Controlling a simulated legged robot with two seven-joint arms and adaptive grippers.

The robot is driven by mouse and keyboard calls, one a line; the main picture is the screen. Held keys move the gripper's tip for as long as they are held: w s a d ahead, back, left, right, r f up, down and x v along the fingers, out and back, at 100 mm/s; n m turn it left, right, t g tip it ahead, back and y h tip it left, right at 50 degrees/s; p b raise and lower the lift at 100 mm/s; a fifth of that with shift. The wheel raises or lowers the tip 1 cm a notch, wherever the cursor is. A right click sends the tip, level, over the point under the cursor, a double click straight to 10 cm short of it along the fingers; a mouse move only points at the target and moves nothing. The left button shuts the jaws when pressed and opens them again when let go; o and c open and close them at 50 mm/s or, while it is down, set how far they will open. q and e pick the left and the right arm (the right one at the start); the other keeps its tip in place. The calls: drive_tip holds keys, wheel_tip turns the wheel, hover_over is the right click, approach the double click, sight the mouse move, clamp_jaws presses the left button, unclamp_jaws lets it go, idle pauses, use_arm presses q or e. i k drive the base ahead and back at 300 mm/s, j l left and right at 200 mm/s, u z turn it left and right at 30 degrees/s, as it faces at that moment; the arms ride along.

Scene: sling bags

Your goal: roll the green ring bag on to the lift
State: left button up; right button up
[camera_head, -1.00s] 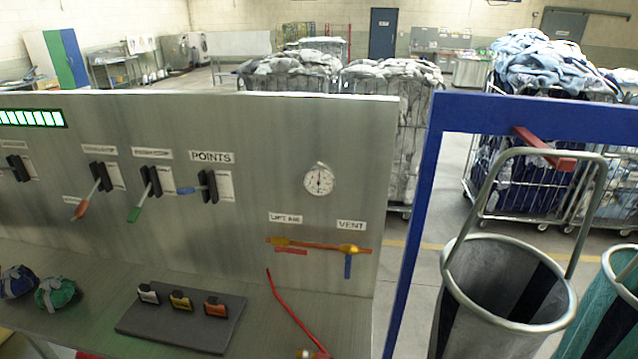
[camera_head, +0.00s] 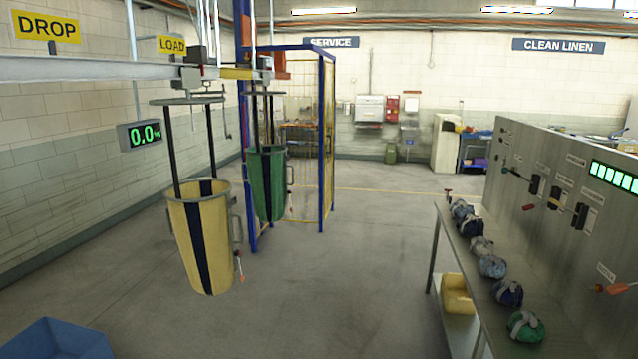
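A green bag (camera_head: 266,184) with a dark stripe hangs by dark straps from the overhead rail (camera_head: 95,68), in front of the blue-framed yellow mesh cage (camera_head: 312,135). A yellow bag (camera_head: 203,240) with a dark stripe hangs nearer, to its left, under the LOAD sign (camera_head: 171,44). Each bag has a ring at its mouth and side handles. Which part is the lift is not clear; a blue upright with a red block stands at the rail behind the green bag. Neither of my grippers shows in the head view.
A grey control panel (camera_head: 560,190) with levers and a bench (camera_head: 470,270) holding several small cloth bundles stand at the right. A weight display (camera_head: 140,135) reads 0.0 on the left wall. A blue bin (camera_head: 58,340) is at bottom left. The middle floor is clear.

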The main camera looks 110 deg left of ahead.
sight(267, 165)
drive_tip(key=u, duration=3.95)
drive_tip(key=i+z, duration=0.25)
drive_tip(key=i, duration=4.7)
drive_tip(key=l, duration=0.1)
